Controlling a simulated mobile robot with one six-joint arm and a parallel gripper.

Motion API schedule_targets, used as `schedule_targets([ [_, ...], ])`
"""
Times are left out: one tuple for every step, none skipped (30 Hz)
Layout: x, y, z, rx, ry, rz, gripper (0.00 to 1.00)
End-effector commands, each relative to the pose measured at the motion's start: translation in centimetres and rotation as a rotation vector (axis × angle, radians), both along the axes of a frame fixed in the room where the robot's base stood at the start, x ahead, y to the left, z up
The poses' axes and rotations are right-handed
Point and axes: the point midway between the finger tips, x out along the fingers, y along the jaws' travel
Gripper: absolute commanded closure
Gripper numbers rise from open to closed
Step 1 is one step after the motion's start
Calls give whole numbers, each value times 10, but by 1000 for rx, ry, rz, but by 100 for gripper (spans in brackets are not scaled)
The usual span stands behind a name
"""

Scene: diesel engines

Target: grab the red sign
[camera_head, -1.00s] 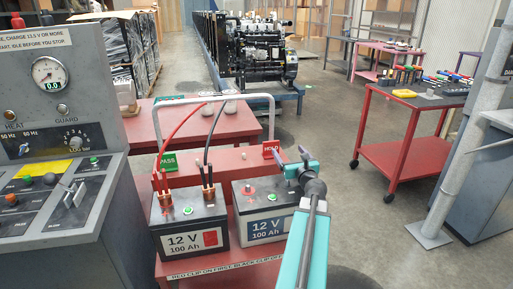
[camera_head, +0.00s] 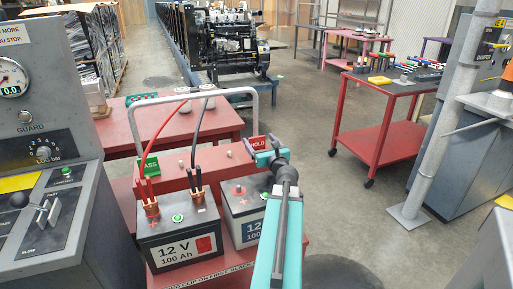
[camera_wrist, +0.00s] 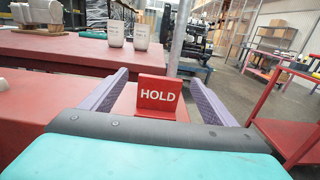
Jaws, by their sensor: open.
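The red sign (camera_wrist: 159,97) reads HOLD and stands upright on the red cart top in the wrist view, between the two fingers of my gripper (camera_wrist: 160,85). The fingers are spread, with a gap to the sign on each side. In the head view my gripper (camera_head: 268,158) is above the right battery, and the sign (camera_head: 257,143) shows just behind it, partly hidden by the gripper.
A green PASS sign (camera_head: 148,166) stands to the left on the cart. Two batteries (camera_head: 180,237) (camera_head: 243,211) sit in front, with red and black cables on the left one. A grey handle bar (camera_head: 195,93) arches behind. A white post (camera_head: 440,150) stands at right.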

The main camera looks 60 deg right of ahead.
Motion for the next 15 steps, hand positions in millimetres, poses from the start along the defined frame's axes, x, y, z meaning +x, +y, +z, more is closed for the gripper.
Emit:
schedule_targets([
  [0,0,0,0,0,0,20],
  [0,0,0,0,0,0,20],
  [1,-1,0,0,0,0,20],
  [2,-2,0,0,0,0,20],
  [3,-3,0,0,0,0,20],
  [5,-4,0,0,0,0,20],
  [6,-5,0,0,0,0,20],
  [8,-7,0,0,0,0,20],
  [10,-8,0,0,0,0,20],
  [12,-10,0,0,0,0,20],
  [13,-11,0,0,0,0,20],
  [15,-12,0,0,0,0,20],
  [16,-13,0,0,0,0,20],
  [17,-14,0,0,0,0,20],
  [17,-14,0,0,0,-1,20],
])
